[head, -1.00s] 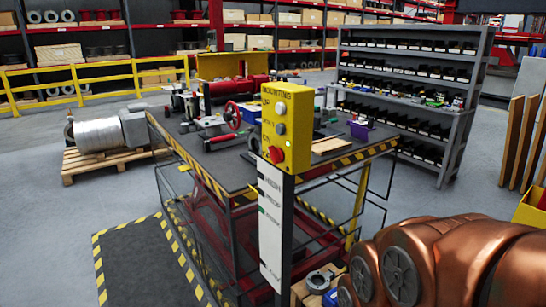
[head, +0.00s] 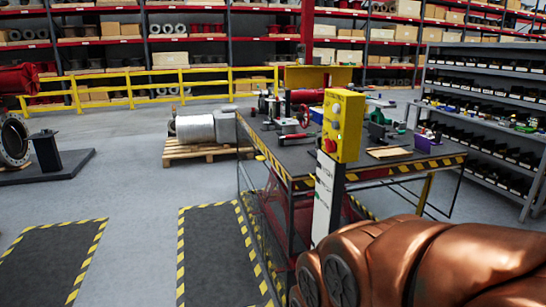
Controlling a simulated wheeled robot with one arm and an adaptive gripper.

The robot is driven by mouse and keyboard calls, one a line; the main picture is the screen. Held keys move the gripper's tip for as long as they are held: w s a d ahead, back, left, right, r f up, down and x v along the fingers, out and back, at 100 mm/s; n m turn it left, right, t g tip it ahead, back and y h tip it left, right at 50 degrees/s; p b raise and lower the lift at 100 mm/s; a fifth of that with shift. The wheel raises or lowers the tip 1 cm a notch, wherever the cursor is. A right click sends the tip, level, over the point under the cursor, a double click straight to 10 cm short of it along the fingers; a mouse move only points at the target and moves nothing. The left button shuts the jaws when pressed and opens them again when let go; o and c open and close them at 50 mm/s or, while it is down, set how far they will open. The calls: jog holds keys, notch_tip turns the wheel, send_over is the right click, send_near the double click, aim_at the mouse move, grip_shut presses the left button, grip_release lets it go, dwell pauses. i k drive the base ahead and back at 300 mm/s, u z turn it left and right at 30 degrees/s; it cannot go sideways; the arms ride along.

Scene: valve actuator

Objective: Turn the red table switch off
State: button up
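The yellow control box (head: 343,125) stands upright on a post with a white label strip (head: 323,196), in front of the workbench. A red switch knob (head: 330,146) sits low on its front face, below other small round controls. I cannot tell the knob's position. My copper-coloured arm fills the lower right of the head view, in front of the post's right side. My gripper is not in view.
The workbench (head: 290,155) with striped edges holds a red-wheeled valve and tools. A grey shelf rack (head: 490,120) stands at the right. A cable spool on a pallet (head: 196,150) is behind left. Striped floor mats (head: 215,255) lie at the left, with open grey floor around.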

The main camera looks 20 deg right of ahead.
aim_at(331, 146)
jog(key=u, duration=0.75)
jog(key=i, duration=0.8)
jog(key=z, duration=0.35)
